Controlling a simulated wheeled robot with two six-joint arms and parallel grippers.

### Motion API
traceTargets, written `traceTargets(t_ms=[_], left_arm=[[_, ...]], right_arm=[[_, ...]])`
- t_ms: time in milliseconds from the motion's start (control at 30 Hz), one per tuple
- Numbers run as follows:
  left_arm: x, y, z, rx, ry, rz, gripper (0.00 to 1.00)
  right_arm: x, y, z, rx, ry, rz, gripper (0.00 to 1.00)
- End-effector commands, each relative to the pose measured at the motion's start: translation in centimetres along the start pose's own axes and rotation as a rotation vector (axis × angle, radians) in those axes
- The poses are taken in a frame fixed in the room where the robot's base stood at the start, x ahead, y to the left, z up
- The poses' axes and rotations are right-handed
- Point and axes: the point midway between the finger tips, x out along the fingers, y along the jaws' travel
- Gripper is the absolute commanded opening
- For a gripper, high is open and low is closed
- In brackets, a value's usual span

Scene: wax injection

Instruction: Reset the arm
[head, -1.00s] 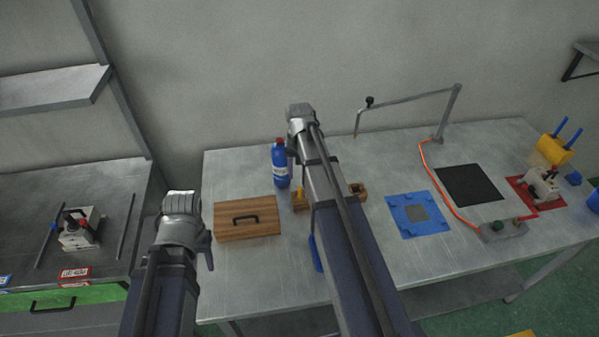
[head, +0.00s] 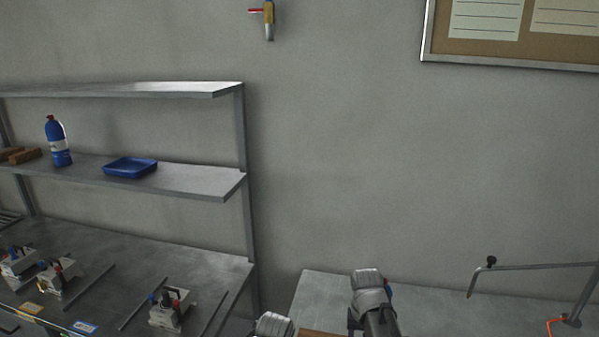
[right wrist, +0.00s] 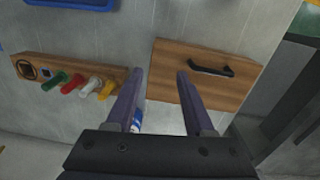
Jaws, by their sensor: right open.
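In the right wrist view my right gripper (right wrist: 158,82) is open, with nothing between its two dark fingers. A wooden board with a black handle (right wrist: 220,100) lies on the metal table (right wrist: 150,25) beyond the right finger. In the head view, the rounded silver end of my right arm (head: 371,285) shows above the table at the bottom. A similar silver end of my left arm (head: 273,324) shows at the bottom edge. The left gripper's fingers are out of frame.
A wooden rack (right wrist: 60,72) with several coloured pegs lies left of the fingers. Shelves (head: 215,182) at left hold a blue bottle (head: 58,142) and blue tray (head: 130,167). Clamp devices (head: 170,308) stand on the bench below. A jointed metal arm (head: 530,267) stands right.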

Motion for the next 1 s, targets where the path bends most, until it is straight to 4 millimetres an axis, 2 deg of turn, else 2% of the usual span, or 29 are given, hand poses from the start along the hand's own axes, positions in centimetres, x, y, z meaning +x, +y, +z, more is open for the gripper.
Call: traceTargets(t_ms=[33,200,300,400,567,1000], left_arm=[[0.4,0.0,0.0,0.0,0.0,0.0,0.5],[1.0,0.1,-0.1,0.0,0.0,0.0,0.5],[1.2,0.1,-0.1,0.0,0.0,0.0,0.5],[1.3,0.1,-0.1,-0.001,0.0,0.0,0.5],[1.4,0.1,-0.1,-0.001,0.0,0.0,0.5],[1.3,0.1,-0.1,0.0,0.0,0.0,0.5]], right_arm=[[0.4,-2.0,2.9,-0.079,-0.002,0.01,0.53],[0.8,-6.5,9.0,-0.304,-0.005,0.042,0.53],[1.0,-8.0,11.6,-0.399,-0.006,0.055,0.53],[1.1,-8.8,13.2,-0.464,-0.006,0.065,0.53],[1.1,-9.3,14.2,-0.506,-0.007,0.072,0.53],[1.1,-9.4,14.2,-0.506,-0.007,0.072,0.53]])
